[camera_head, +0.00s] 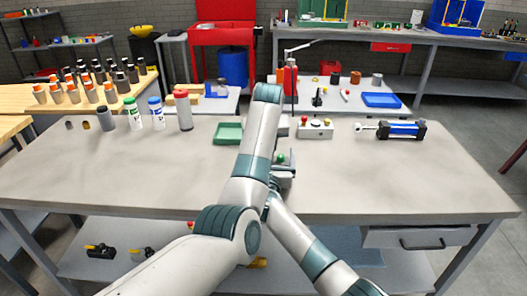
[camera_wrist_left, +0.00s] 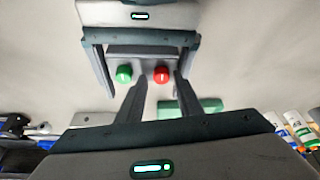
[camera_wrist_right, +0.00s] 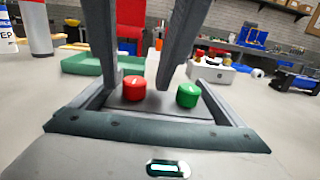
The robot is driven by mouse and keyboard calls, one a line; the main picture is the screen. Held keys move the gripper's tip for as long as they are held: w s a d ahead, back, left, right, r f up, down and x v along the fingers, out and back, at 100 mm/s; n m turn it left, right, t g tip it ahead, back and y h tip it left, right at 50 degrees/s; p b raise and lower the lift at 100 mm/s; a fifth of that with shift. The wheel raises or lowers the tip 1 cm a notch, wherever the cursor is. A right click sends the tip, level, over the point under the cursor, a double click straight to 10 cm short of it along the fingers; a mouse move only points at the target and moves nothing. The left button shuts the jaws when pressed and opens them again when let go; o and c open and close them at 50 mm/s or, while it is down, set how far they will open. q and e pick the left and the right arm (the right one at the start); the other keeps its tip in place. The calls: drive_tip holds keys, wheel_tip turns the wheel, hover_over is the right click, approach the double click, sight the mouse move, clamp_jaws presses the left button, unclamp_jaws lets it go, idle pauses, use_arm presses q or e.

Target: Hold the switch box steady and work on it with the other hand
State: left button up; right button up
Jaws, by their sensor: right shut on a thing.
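The grey switch box (camera_wrist_right: 160,103) has a red knob (camera_wrist_right: 134,88) and a green knob (camera_wrist_right: 187,95) on top. My right gripper (camera_wrist_right: 150,92) is shut on the box, with a finger at each end. My left gripper (camera_wrist_left: 162,82) is open, its fingers on either side of the red knob, which also shows in the left wrist view (camera_wrist_left: 162,75). I cannot tell whether they touch it. The green knob (camera_wrist_left: 124,73) stands outside them. In the head view the green knob (camera_head: 281,158) shows, while my arm hides much of the box and grippers.
A green tray (camera_head: 229,133) lies left of my arm on the grey workbench (camera_head: 400,180). Several bottles (camera_head: 156,113) stand at the left. A grey box with knobs (camera_head: 316,128) and a blue and black cylinder (camera_head: 402,130) lie to the right. The bench's right front is clear.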

use_arm(q)
drive_tip(key=v, duration=0.8)
use_arm(e)
drive_tip(key=shift+d, duration=0.1)
use_arm(q)
drive_tip(key=shift+d, duration=0.1)
use_arm(e)
drive_tip(key=o, duration=1.2)
use_arm(q)
drive_tip(key=shift+f, duration=0.1)
use_arm(e)
drive_tip(key=shift+s, duration=0.1)
drive_tip(key=s, duration=1.1)
drive_tip(key=shift+s+a, duration=0.3)
drive_tip(key=shift+s, duration=0.05)
drive_tip(key=shift+s+f, duration=0.1)
